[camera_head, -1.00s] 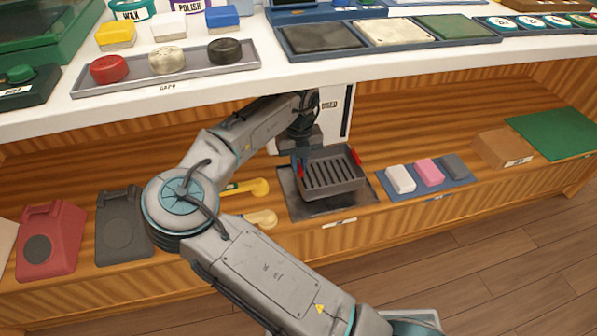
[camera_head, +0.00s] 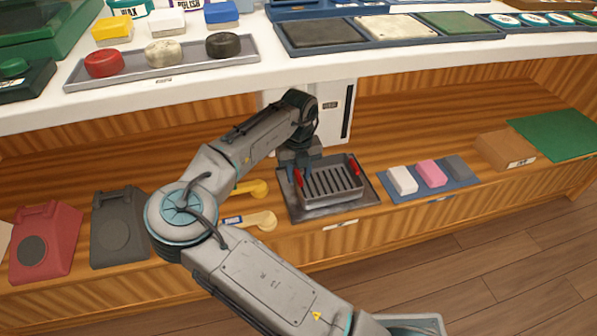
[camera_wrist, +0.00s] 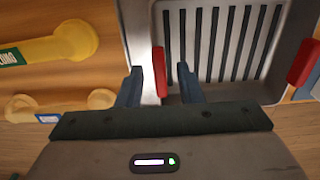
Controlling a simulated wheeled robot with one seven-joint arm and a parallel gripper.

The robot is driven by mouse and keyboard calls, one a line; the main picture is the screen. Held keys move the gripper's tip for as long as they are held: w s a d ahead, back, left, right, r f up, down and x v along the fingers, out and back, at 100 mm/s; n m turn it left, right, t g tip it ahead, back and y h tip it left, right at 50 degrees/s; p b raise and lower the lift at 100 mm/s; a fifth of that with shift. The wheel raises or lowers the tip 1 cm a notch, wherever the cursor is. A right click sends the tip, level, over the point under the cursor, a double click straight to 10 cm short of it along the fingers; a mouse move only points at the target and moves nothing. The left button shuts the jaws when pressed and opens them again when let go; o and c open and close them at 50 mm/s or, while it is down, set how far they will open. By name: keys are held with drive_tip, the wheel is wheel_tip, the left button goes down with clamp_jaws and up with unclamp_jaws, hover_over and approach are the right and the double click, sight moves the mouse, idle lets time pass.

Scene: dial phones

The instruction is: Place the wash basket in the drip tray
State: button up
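The wash basket (camera_head: 331,184) is a grey slotted basket with a red handle at each end. It sits in the dark drip tray (camera_head: 362,198) on the lower shelf, and looks level. In the wrist view the basket (camera_wrist: 222,40) fills the upper right. Its near red handle (camera_wrist: 159,72) is between the fingers of my gripper (camera_wrist: 160,88). The fingers stand apart, with visible gaps on both sides of the handle. In the head view my gripper (camera_head: 297,172) is at the basket's left end.
Two yellow handsets (camera_head: 250,220) lie left of the tray. A blue mat (camera_head: 436,190) with white, pink and grey blocks lies to its right. Grey and red phones stand farther left. The white counter (camera_head: 230,98) overhangs the shelf.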

wheel_tip(320, 180, up, 8)
drive_tip(key=p, duration=0.3)
drive_tip(key=shift+f, duration=0.15)
